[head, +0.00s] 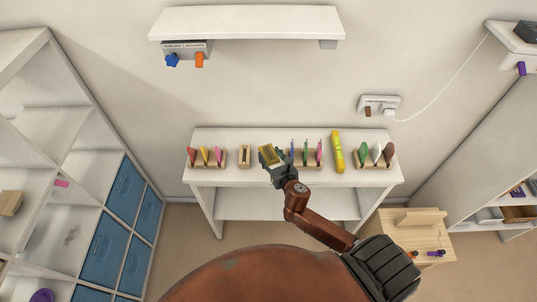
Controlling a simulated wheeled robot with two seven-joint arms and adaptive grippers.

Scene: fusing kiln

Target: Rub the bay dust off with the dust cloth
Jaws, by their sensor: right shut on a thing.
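My right gripper (272,163) reaches over the white table in the middle and is shut on a small yellowish thing (270,155), which looks like the dust cloth. The gripper partly hides it, and I cannot tell whether it touches the table. A greyish smudge, the bay dust (71,235), shows in a lower open bay of the white shelf unit (28,48) at the left. It is well apart from the gripper. My left gripper is not in view.
The white table (232,176) carries several wooden racks of coloured pieces and a yellow bar (337,151). Blue bins (125,188) fill bays beside the dust. A wooden side table (392,235) stands at the right. A wall shelf (246,22) hangs above.

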